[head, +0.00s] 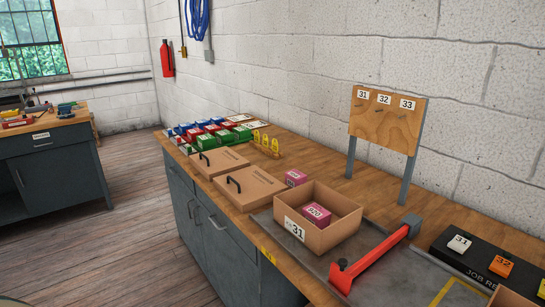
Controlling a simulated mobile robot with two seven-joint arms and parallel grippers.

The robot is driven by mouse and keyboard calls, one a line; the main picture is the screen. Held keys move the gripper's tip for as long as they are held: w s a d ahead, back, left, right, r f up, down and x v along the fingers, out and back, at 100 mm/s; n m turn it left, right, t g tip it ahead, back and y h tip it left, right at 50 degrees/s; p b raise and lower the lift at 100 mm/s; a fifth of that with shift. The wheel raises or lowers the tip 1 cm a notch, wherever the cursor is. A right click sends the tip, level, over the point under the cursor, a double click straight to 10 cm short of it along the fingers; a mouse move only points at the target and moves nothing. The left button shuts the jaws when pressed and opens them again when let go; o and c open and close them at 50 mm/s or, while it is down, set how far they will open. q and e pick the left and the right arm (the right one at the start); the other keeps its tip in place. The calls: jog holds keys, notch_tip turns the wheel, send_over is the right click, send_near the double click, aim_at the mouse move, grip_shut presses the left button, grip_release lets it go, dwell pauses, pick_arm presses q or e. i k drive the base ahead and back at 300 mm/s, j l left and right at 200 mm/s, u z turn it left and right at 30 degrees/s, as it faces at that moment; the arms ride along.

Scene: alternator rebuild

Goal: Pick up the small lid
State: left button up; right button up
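Two flat cardboard lids with black handles lie on the wooden workbench. The farther lid (222,158) looks smaller. The nearer lid (262,187) looks larger and lies just in front of it, close to the open box. Perspective makes their true sizes hard to compare. Small print on both lids is unreadable. Neither of my grippers shows in the head view.
An open cardboard box marked 31 (307,237) holds a pink box (317,214). Another pink box (295,177) stands behind. A red-handled tool (375,260), yellow pieces (265,143), colored boxes (205,128) and a numbered board (385,122) surround the lids.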

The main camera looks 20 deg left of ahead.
aim_at(211, 164)
jog(key=i+j+z, duration=0.1)
jog(key=j+z, duration=0.65)
jog(key=j, duration=0.2)
jog(key=j+z, duration=0.2)
jog(key=j, duration=0.35)
jog(key=k+j+z, duration=0.1)
jog(key=j+z, duration=0.15)
jog(key=j, duration=0.25)
jog(key=k+j, duration=0.1)
jog(key=j, duration=0.8)
jog(key=k+j+z, duration=0.1)
jog(key=j, duration=0.3)
jog(key=k+j, duration=0.1)
jog(key=j, duration=0.35)
jog(key=k+j+z, duration=0.1)
jog(key=j, duration=0.35)
